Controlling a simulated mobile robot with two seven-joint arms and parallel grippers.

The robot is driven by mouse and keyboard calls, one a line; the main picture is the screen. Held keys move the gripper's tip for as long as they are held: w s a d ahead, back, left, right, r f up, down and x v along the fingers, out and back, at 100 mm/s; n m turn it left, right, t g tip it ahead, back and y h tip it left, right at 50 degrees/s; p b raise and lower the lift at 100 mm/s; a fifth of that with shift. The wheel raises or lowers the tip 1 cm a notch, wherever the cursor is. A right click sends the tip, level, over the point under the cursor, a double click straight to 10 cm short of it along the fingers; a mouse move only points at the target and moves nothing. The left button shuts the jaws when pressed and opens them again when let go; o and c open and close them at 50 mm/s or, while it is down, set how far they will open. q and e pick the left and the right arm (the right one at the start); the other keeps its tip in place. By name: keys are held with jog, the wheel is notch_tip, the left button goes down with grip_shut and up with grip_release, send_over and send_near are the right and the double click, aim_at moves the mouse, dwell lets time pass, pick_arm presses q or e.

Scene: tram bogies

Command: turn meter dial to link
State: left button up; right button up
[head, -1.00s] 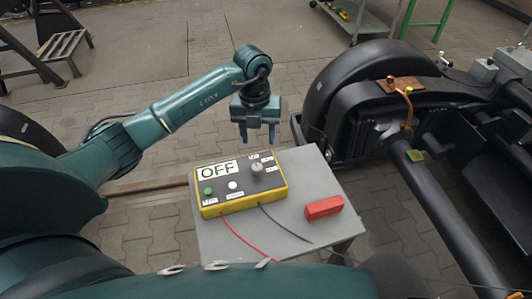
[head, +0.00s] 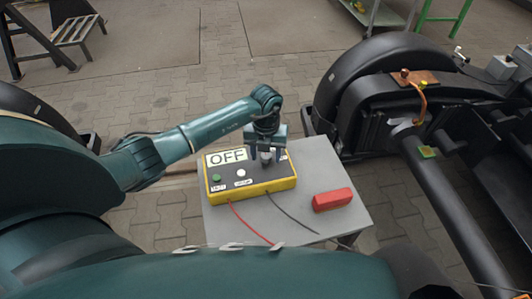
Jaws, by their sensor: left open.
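The meter (head: 250,190) is a yellow box with a dark top. It lies on a small grey table, and its display (head: 226,157) reads OFF. A green button (head: 216,178) and a white button (head: 241,173) sit on its top. The grey dial (head: 266,158) is at the upper right of the top, partly hidden by my gripper. My left gripper (head: 266,156) is open and points down, with its fingers on either side of the dial. I cannot tell whether they touch it. The labels around the dial are mostly covered. My right gripper is not in view.
A red block (head: 332,199) lies on the grey table (head: 225,228), right of the meter. A red lead (head: 247,222) and a black lead (head: 290,213) run from the meter's front. A dark bogie with a wheel (head: 345,85) and a copper-coloured strap (head: 421,100) stands close on the right.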

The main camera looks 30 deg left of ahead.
pick_arm(q)
jog(key=shift+c, duration=0.5)
jog(key=c, duration=0.9)
jog(key=shift+o, duration=0.2)
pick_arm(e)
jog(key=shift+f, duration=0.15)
